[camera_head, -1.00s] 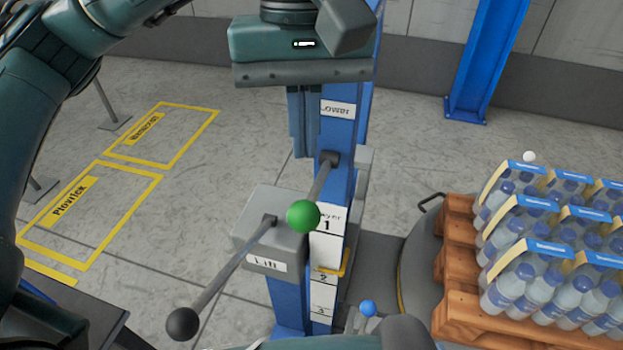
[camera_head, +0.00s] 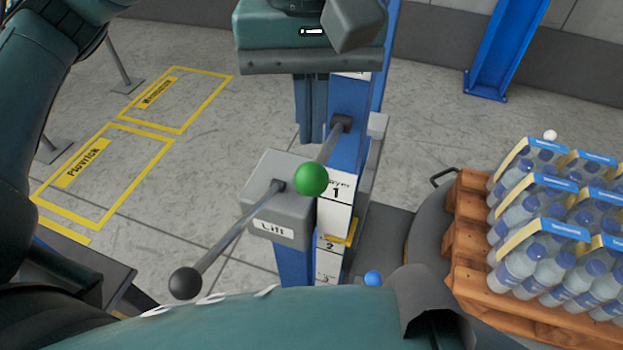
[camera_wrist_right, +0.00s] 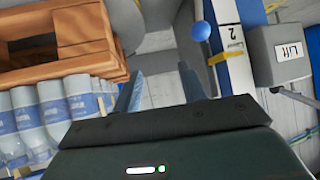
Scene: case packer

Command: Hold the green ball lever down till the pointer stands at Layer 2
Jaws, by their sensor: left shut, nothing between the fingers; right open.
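The green ball (camera_head: 311,180) sits on a lever whose dark rod (camera_head: 328,150) slants from the blue post, in front of the layer scale (camera_head: 334,193).
A black ball lever (camera_head: 185,283) reaches out from the grey Lift box (camera_head: 276,215). A blue ball (camera_head: 373,278) is low beside the post. Bottle packs (camera_head: 560,240) stand on a wooden pallet (camera_head: 468,250) at right. Marked floor areas (camera_head: 105,180) lie free at left.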

